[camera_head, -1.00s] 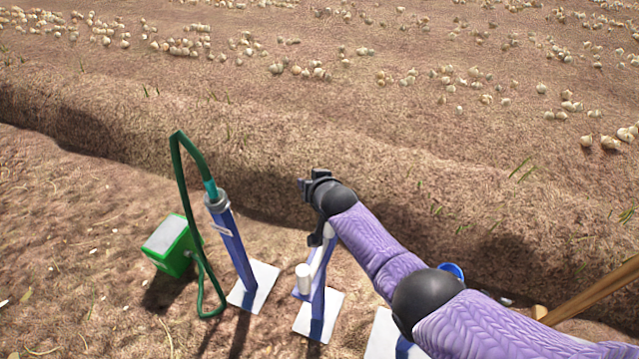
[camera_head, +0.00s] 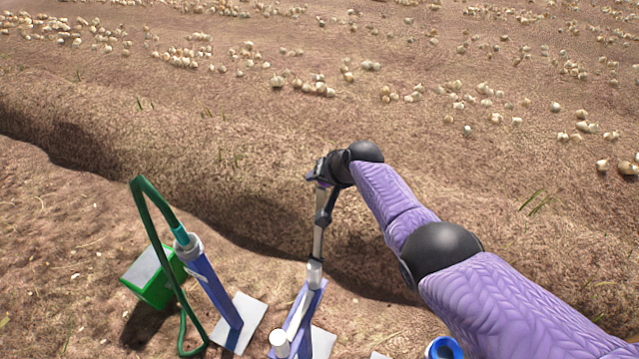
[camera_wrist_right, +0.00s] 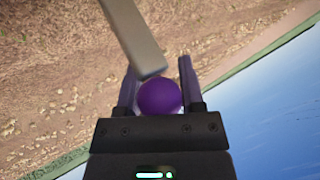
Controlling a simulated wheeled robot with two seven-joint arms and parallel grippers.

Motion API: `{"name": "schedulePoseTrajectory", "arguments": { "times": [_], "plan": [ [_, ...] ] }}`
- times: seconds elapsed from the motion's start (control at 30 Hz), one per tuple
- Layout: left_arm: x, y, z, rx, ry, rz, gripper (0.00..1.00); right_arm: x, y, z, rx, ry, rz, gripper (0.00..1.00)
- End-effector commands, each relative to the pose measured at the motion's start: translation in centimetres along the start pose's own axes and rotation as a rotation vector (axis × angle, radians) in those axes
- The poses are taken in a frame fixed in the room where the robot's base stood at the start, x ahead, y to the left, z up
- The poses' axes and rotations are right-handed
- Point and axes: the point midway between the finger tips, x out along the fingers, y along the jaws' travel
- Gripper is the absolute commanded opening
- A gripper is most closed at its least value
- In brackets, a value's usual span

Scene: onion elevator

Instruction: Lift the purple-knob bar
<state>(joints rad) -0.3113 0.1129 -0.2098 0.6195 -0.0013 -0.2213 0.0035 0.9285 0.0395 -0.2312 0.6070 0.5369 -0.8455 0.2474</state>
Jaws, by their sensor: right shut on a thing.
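The purple knob (camera_wrist_right: 159,97) sits between the two fingers of my right gripper (camera_wrist_right: 158,85) in the right wrist view, and the fingers are shut on it. A pale grey bar (camera_wrist_right: 133,38) runs from the knob toward the top left of that view. In the head view my right gripper (camera_head: 318,172) is at the upper end of the bar (camera_head: 318,235), which stands steeply above a blue-purple post (camera_head: 307,302). The knob itself is hidden by the gripper there. My left gripper is not in view.
A second blue post (camera_head: 213,285) with a green hose (camera_head: 147,215) stands on a white plate at left, beside a green box (camera_head: 152,280). A blue round part (camera_head: 444,348) shows at the bottom right. Onions (camera_head: 310,87) lie across the soil beyond the ridge.

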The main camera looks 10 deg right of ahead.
Motion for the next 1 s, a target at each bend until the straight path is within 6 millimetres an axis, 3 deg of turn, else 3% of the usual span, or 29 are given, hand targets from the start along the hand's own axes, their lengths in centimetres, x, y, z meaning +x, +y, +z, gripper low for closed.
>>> {"name": "schedulePoseTrajectory", "arguments": {
  "times": [0.6, 0.63, 0.7, 0.8, 1.0],
  "plan": [
    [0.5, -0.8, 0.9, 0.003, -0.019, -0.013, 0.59, 0.5, 0.7, 0.3, 0.001, -0.011, 0.011, 0.0],
    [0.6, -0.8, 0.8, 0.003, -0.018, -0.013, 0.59, 0.5, 0.7, 0.3, 0.001, -0.011, 0.011, 0.53],
    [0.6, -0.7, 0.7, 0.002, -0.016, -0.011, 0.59, 0.5, 0.7, 0.2, 0.001, -0.01, 0.01, 0.67],
    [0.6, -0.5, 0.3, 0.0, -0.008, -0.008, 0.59, 0.4, 0.6, 0.1, 0.001, -0.007, 0.008, 0.83],
    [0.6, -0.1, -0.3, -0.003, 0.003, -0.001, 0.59, 0.3, 0.4, 0.0, 0.0, -0.005, 0.005, 0.83]
  ]
}}
